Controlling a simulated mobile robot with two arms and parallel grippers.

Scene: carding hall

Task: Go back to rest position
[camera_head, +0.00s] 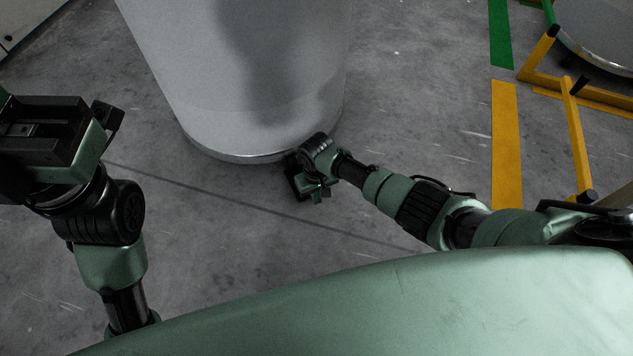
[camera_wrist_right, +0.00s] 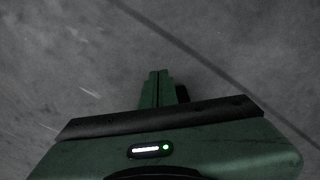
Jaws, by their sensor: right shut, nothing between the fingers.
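My right gripper (camera_head: 318,192) hangs over the floor in front of the large pale cylinder (camera_head: 260,85). It is close to the cylinder's lower rim in the picture; I cannot tell whether they touch. In the right wrist view its fingers (camera_wrist_right: 160,80) are together, with nothing between them and bare floor beyond. My left arm rises at the left, and the boxy left gripper (camera_head: 50,132) is at the left edge. Its fingertips do not show clearly, so its opening is unclear.
A yellow metal frame (camera_head: 575,130) stands at the right, by a round grey object (camera_head: 605,35). Green (camera_head: 500,35) and yellow (camera_head: 506,145) stripes mark the floor. The concrete floor (camera_head: 215,235) between my arms is clear. A pale cabinet (camera_head: 22,20) shows at the upper left.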

